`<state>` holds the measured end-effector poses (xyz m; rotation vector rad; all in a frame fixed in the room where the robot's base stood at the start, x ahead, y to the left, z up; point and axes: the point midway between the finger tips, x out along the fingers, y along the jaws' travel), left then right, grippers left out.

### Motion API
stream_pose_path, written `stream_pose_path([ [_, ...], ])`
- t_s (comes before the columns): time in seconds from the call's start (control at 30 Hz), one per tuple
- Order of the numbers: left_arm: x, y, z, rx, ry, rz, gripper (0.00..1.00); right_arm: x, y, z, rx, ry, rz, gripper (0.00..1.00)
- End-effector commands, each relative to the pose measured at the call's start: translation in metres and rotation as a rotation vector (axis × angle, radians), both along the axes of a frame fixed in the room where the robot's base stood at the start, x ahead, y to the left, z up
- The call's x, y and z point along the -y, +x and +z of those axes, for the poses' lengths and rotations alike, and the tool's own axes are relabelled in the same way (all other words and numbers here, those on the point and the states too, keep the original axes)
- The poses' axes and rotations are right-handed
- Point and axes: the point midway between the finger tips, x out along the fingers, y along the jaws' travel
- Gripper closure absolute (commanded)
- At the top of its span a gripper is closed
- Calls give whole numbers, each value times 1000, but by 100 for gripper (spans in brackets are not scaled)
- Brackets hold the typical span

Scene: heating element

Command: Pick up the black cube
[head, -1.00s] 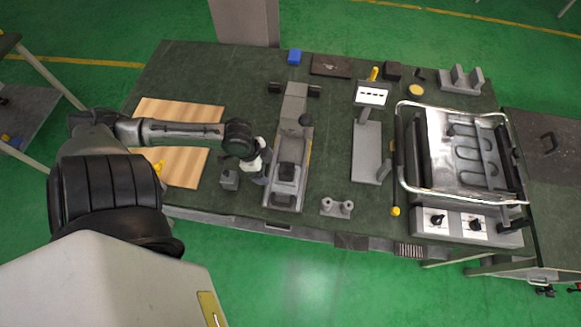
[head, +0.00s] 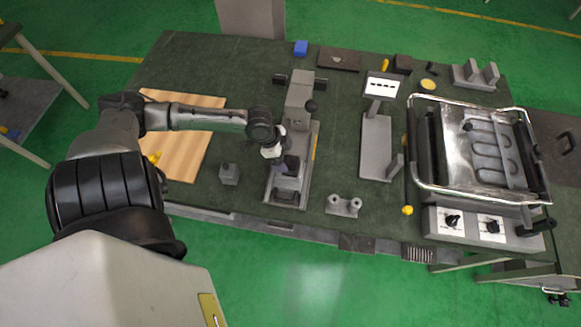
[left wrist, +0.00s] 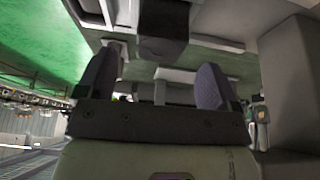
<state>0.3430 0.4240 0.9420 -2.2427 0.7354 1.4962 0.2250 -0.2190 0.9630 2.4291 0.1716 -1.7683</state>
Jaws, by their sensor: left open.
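A black cube-like block (head: 291,164) sits on the grey fixture (head: 270,190) near the table's front middle. My left gripper (head: 281,163) is at this block, partly covering it from the left. In the left wrist view my two open fingers (left wrist: 157,82) stand apart, with the dark block (left wrist: 163,32) just beyond the gap between them. I cannot tell whether they touch it. Another black cube (head: 403,64) stands at the back right of the table, far from the gripper. My right gripper is not in view.
A small grey block (head: 229,174) stands left of the fixture. The fixture's black-knobbed upright (head: 299,98) rises behind the gripper. A wooden board (head: 190,160) lies left, a grey stand (head: 376,145) right. A blue cube (head: 300,48) is at the back.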

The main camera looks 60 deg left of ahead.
Motion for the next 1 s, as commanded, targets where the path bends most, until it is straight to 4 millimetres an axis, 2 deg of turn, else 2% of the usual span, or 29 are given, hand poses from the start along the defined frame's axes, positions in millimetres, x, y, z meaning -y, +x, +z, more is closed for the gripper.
stream_pose_path([
  [0.27,4,5,-14,1,-1,1,14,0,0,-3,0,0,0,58],
  [0.6,12,16,-51,0,1,0,14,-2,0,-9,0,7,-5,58],
  [0.93,14,18,-55,-1,3,-1,14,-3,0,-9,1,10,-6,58],
  [1.0,14,18,-55,-1,3,-1,19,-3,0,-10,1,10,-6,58],
])
